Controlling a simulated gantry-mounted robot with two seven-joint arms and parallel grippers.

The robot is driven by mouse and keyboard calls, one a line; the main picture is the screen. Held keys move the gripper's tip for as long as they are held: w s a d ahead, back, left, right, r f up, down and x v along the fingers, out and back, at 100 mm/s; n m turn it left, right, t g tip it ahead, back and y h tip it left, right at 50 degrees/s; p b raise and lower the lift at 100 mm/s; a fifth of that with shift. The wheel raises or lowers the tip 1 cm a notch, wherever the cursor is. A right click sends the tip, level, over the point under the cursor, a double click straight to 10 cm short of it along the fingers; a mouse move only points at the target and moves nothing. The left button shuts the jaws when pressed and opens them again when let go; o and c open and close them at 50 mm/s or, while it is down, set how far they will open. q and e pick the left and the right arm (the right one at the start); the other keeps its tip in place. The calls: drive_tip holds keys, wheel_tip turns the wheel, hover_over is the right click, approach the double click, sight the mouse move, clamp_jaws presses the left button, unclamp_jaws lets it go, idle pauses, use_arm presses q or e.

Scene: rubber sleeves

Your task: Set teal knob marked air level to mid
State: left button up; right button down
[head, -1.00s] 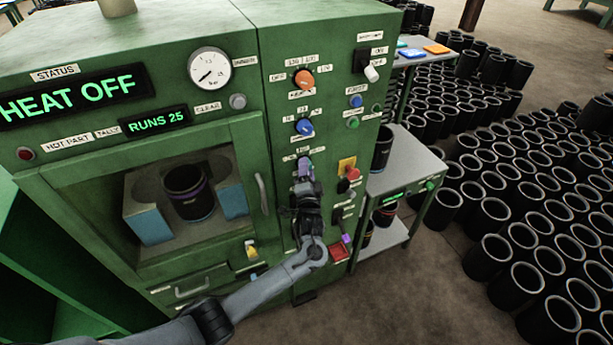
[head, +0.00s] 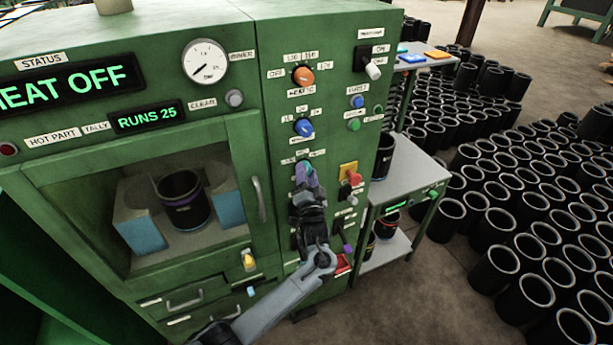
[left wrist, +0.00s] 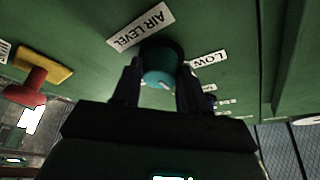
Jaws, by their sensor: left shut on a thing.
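The teal knob (head: 307,167) marked AIR LEVEL is on the green machine's front panel, below the blue knob. In the left wrist view the teal knob (left wrist: 160,66) sits between my two fingers, with a small pale mark on its face. My left gripper (head: 303,176) is shut on it from the front, its arm coming up from below. The AIR LEVEL label (left wrist: 141,27) and a LOW label (left wrist: 208,59) are beside the knob in the wrist view. No MID label is readable. My right gripper is not in view.
Above are a blue knob (head: 303,127) and an orange knob (head: 303,76). A red knob on a yellow plate (head: 347,171) is close on the right. The oven door handle (head: 259,199) is on the left. A side table (head: 420,160) and many black sleeves stand at right.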

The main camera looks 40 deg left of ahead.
use_arm(q)
drive_tip(key=o, duration=1)
drive_tip(key=shift+o, duration=0.2)
drive_tip(key=v, duration=1)
drive_tip(key=shift+s+d, duration=0.25)
drive_tip(key=shift+d, duration=0.05)
drive_tip(key=shift+f, duration=0.1)
